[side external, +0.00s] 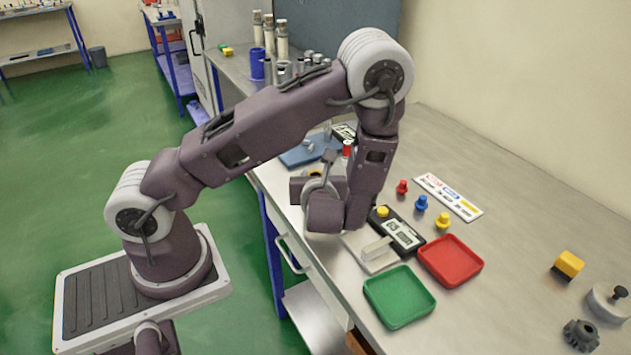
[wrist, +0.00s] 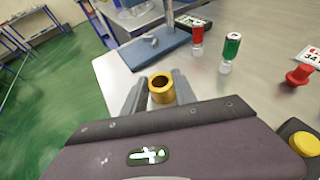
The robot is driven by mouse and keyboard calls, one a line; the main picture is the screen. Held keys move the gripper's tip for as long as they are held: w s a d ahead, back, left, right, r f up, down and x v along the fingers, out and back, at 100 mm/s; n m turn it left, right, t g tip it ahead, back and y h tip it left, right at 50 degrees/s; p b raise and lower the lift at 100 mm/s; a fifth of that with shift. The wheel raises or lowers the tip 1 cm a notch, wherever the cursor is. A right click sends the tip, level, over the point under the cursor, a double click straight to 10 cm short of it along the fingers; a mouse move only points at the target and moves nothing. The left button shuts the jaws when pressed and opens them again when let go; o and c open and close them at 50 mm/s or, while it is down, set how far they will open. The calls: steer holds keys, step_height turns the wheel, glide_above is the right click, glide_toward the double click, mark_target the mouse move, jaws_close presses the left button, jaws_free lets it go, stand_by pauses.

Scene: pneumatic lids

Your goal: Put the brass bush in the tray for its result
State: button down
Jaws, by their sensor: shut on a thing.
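My gripper (wrist: 161,93) is shut on the brass bush (wrist: 161,96), a short gold ring with an open bore, in the wrist view. The bush sits between the two grey fingertips, its bore facing the camera, clear of the blue stand base ahead. In the side external view my arm mostly hides the fingers and the bush. A green tray (side external: 400,297) and a red tray (side external: 451,261) lie side by side near the bench's front edge, both empty. A red-handled gauge (wrist: 197,35) and a green-handled gauge (wrist: 231,46) stand upright beyond the bush.
A blue stand base (wrist: 155,45) is ahead of my gripper. A black display device (side external: 403,235) lies behind the trays. Red (side external: 402,187), blue (side external: 421,203) and yellow (side external: 442,221) pegs stand by a printed card (side external: 448,197). A yellow block (side external: 568,264) is far right.

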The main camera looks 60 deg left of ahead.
step_height(320, 180, up, 10)
steer(key=shift+f, duration=0.25)
step_height(320, 180, up, 5)
steer(key=s+d+f+n+g, duration=0.1)
steer(key=s+f+n+g, duration=0.2)
steer(key=s+n+g, duration=0.3)
steer(key=s+f+n+g, duration=0.2)
steer(key=s+n+g, duration=0.25)
steer(key=s, duration=0.35)
steer(key=s+d+f+n+g+h, duration=0.2)
steer(key=s+d+n+g+h, duration=0.7)
steer(key=d, duration=0.3)
steer(key=w+d+n+h, duration=0.3)
steer(key=d+n+h, duration=0.3)
steer(key=d+n, duration=0.15)
step_height(320, 180, up, 7)
steer(key=n+t+h, duration=1.1)
steer(key=n+t, duration=0.1)
steer(key=n, duration=0.1)
glide_above(393, 291)
step_height(393, 291, down, 15)
steer(key=shift+f, duration=0.1)
